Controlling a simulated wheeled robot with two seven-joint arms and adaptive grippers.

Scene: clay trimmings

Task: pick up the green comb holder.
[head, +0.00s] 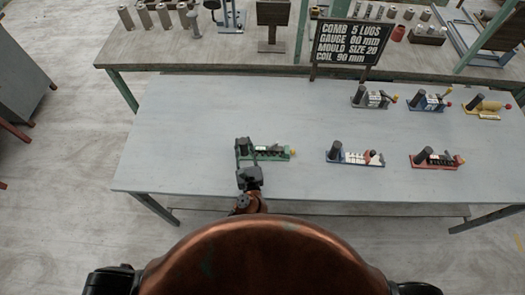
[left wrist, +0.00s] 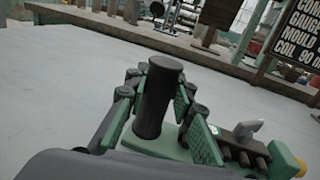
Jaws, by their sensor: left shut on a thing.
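The green comb holder (head: 275,153) lies on the grey table (head: 200,120), left of the other holders. It has a green base, a dark upright post at its left end and a yellow knob at its right end. My left gripper (head: 245,148) is at the post end. In the left wrist view, my left gripper (left wrist: 165,100) has its fingers on both sides of the dark post of the green comb holder (left wrist: 200,145), shut on it. The base appears to rest on or very near the table. My right gripper does not show.
A black sign (head: 350,42) stands behind. The table's left part is clear.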

